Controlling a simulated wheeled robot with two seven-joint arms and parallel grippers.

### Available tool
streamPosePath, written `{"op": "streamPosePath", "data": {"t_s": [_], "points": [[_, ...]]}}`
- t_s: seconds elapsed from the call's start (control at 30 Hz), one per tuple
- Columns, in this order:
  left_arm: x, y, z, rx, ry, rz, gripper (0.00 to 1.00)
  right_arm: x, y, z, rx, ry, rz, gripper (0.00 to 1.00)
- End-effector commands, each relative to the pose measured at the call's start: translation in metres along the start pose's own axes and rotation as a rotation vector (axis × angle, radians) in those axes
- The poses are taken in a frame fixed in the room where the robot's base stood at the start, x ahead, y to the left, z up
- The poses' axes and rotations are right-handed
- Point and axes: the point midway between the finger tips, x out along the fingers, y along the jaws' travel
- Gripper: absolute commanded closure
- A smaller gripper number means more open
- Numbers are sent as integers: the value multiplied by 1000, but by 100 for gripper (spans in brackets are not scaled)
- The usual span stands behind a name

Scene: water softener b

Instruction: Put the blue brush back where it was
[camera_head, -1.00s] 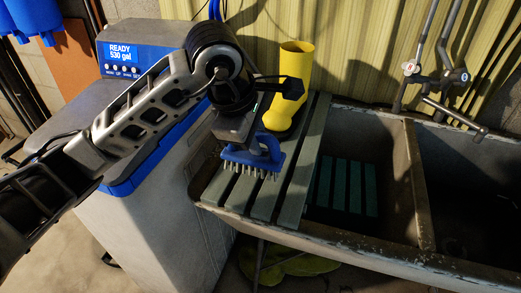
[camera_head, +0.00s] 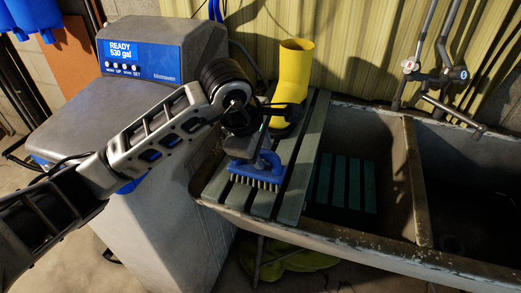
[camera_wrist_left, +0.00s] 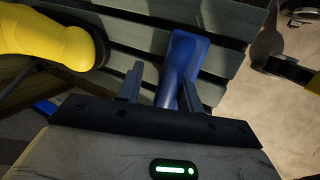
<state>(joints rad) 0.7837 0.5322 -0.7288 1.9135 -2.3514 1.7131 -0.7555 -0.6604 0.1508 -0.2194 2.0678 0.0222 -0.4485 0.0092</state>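The blue brush (camera_head: 266,165) is on the grey-green slatted board (camera_head: 292,190), bristles down; the bristles seem to touch the slats. My left gripper (camera_head: 243,148) is right over it, by its handle. In the left wrist view, the brush (camera_wrist_left: 182,62) runs between the two fingers of my left gripper (camera_wrist_left: 162,85). A gap shows between the left finger and the handle, and the right finger is close beside it, so the gripper looks open around the handle. My right gripper is not in view.
A yellow boot (camera_head: 291,75) stands on the board just behind the brush. The sink (camera_head: 412,185) with its taps (camera_head: 437,72) is to the right. The water softener (camera_head: 145,60) stands to the left.

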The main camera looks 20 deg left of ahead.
Motion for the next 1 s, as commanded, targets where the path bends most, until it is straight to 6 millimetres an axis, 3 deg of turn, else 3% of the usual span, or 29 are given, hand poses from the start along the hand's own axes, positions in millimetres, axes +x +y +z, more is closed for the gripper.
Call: {"op": "streamPosePath", "data": {"t_s": [0.27, 0.43, 0.8, 1.0], "points": [[3, -5, 0, 2, 3, -17, 59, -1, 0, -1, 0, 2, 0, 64], [-6, -3, 0, 2, 3, -16, 59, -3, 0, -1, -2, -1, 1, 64], [-84, 0, 0, 2, 2, -6, 59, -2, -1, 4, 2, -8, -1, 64], [-112, 0, 0, 0, 2, -8, 59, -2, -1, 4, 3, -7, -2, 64]]}}
